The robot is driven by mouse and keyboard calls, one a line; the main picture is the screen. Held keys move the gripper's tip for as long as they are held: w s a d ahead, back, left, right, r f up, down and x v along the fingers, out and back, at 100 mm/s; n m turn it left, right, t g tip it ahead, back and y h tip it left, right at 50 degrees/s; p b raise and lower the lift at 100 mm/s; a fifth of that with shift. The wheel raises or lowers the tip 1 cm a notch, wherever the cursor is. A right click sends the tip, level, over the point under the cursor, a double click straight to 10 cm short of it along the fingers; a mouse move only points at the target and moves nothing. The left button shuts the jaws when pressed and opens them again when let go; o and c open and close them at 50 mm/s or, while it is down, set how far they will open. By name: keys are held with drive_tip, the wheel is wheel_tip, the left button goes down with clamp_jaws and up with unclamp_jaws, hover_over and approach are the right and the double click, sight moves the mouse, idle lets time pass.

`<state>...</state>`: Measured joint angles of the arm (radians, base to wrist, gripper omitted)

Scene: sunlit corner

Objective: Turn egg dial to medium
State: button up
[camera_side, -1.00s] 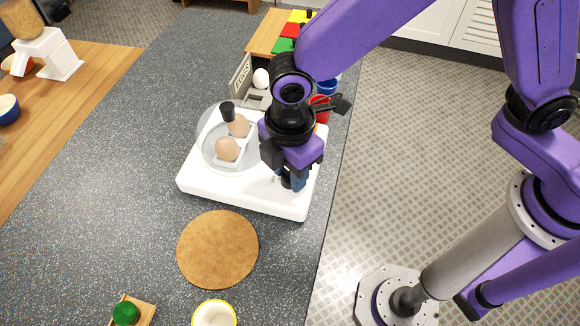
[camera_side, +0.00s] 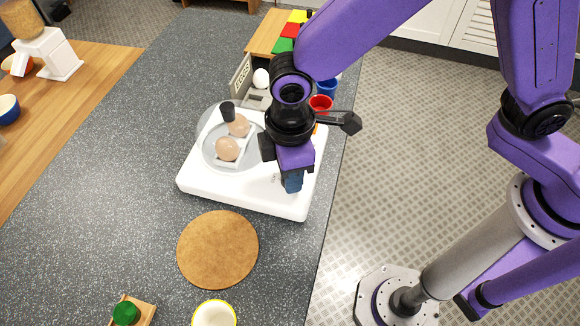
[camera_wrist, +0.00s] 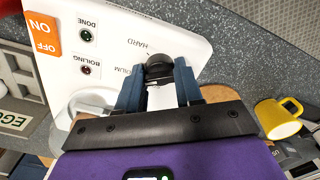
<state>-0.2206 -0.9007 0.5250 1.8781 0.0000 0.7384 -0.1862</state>
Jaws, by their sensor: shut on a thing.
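The white egg cooker (camera_side: 235,195) stands on the speckled counter, with two brown eggs (camera_side: 227,149) on its round plate. My gripper (camera_side: 292,184) points down over the cooker's right front part. In the wrist view my gripper (camera_wrist: 159,70) has its two blue fingers on either side of the black dial (camera_wrist: 158,68) and is shut on it. "HARD" and the end of "MEDIUM" are printed beside the dial. Where the dial points cannot be told. The orange ON/OFF switch (camera_wrist: 43,33) and the DONE and BOILING lamps also show. In the side view my gripper hides the dial.
A round cork mat (camera_side: 217,249) lies in front of the cooker. A yellow-rimmed cup (camera_side: 214,315) stands at the front edge. A box marked EGGS (camera_side: 241,76), a white egg (camera_side: 261,78), a red cup (camera_side: 320,103) and a blue cup (camera_side: 327,86) stand behind.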

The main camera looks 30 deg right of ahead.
drive_tip(key=o, duration=1)
drive_tip(key=shift+o, duration=0.2)
wheel_tip(320, 180, up, 18)
drive_tip(key=shift+f, duration=0.25)
drive_tip(key=s+d+f, duration=0.2)
drive_tip(key=s+d, duration=0.2)
drive_tip(key=d, duration=0.6)
drive_tip(key=s+d+f+m, duration=0.1)
drive_tip(key=s+d+f, duration=0.2)
drive_tip(key=d, duration=0.7)
drive_tip(key=s+d+f+m, duration=0.1)
drive_tip(key=s+d+f, duration=0.2)
drive_tip(key=d, duration=0.8)
drive_tip(key=s, duration=0.2)
drive_tip(key=shift+s+f, duration=0.2)
drive_tip(key=shift+s, duration=0.2)
